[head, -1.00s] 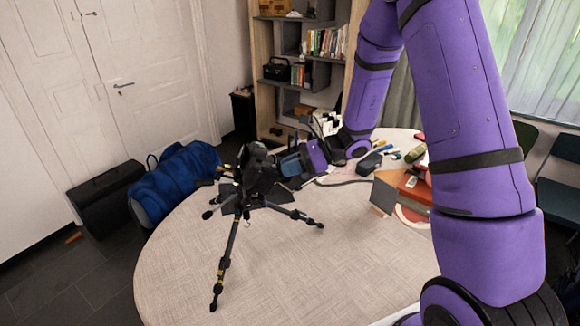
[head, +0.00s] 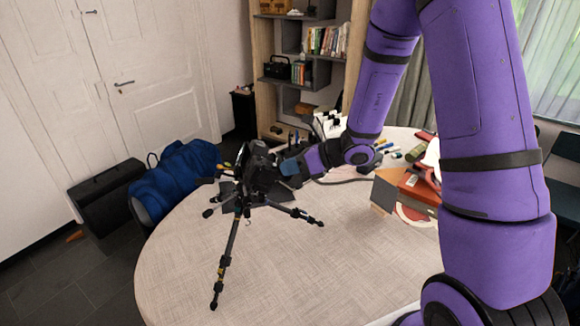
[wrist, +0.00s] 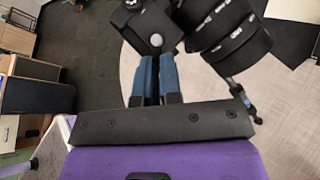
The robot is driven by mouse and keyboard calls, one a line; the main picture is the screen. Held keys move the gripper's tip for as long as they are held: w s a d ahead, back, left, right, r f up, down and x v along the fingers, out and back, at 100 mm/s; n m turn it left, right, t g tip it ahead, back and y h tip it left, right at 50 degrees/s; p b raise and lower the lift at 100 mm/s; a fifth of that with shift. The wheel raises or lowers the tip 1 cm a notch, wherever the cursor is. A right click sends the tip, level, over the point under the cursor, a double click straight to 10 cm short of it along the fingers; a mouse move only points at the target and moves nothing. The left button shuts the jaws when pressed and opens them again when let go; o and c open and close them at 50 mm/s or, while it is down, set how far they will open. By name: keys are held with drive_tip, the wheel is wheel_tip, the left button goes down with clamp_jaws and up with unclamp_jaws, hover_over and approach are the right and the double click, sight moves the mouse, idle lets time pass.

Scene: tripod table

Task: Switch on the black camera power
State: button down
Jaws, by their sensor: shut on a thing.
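The black camera (head: 260,168) sits on a black tripod (head: 227,252) standing on the round table. My gripper (head: 280,168) reaches it from the right and is at the camera body. In the wrist view the blue fingers of my gripper (wrist: 157,62) are close together, with their tips against the lower edge of the black camera (wrist: 138,24), just below a round grey button. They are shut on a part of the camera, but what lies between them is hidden. The ringed lens barrel is to the right of the fingers. The power switch cannot be made out for sure.
The pale round table (head: 300,265) is clear in front. A box and red books (head: 418,186) lie to the right, under my arm. Pens and small items lie behind. A blue bag (head: 175,178) is beyond the left edge, and a shelf (head: 300,75) stands at the back.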

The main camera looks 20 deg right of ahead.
drive_tip(key=c, duration=1.3)
unclamp_jaws()
drive_tip(key=v, duration=1)
drive_tip(key=shift+s+d+r, duration=0.15)
drive_tip(key=shift+d+r, duration=0.05)
drive_tip(key=shift+d, duration=0.15)
drive_tip(key=shift+r, duration=0.1)
